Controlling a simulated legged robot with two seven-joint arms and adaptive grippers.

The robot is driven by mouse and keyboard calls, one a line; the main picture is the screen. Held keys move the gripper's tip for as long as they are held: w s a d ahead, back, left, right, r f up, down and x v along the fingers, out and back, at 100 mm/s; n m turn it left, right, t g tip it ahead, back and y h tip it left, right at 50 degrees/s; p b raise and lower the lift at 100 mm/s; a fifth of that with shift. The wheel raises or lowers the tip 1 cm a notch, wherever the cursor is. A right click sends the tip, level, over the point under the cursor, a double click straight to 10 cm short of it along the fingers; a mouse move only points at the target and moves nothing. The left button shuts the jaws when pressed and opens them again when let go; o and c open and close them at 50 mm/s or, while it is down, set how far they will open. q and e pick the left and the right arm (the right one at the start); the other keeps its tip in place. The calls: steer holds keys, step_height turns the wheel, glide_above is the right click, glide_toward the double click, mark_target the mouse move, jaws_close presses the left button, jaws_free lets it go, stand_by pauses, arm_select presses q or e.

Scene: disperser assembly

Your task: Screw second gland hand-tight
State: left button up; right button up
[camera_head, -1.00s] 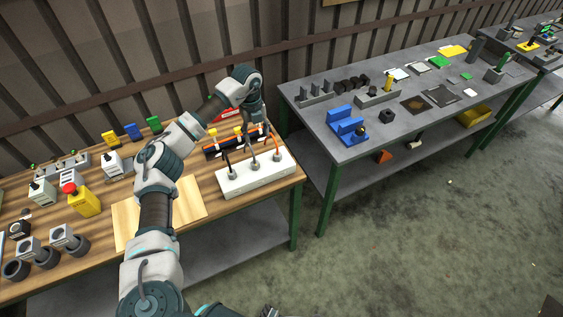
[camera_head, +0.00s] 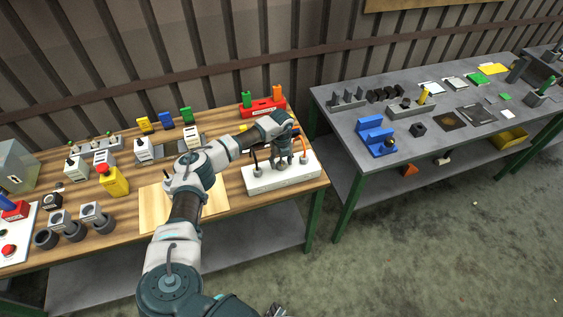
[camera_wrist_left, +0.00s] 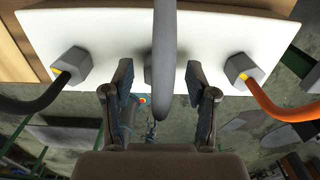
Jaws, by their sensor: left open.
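The white box (camera_head: 262,183) stands at the right end of the wooden bench, with three grey glands on its face. In the left wrist view, the left gland (camera_wrist_left: 70,66) carries a black cable and the right gland (camera_wrist_left: 242,72) an orange cable. The middle gland (camera_wrist_left: 149,70) has a grey cable that crosses in front of it and partly hides it. My left gripper (camera_head: 284,160) is over the middle of the box. In the left wrist view its open fingers (camera_wrist_left: 159,80) stand either side of the middle gland, with visible gaps. Whether they touch it lower down is hidden.
A red holder (camera_head: 262,108) with green and orange pieces stands behind the box. A yellow emergency-stop box (camera_head: 114,182) and a light wooden board (camera_head: 154,210) lie to the left. A grey table (camera_head: 345,118) with a blue fixture (camera_head: 374,136) stands to the right, across a narrow gap.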

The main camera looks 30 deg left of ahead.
arm_select(q)
steer(key=shift+a+f, duration=0.25)
steer(key=shift+f, duration=0.2)
steer(key=shift+d+r, duration=0.1)
steer(key=shift+d, duration=0.1)
steer(key=shift+c, duration=1)
steer(key=shift+d, duration=0.2)
steer(key=c, duration=0.8)
jaws_close()
steer(key=shift+a, duration=0.1)
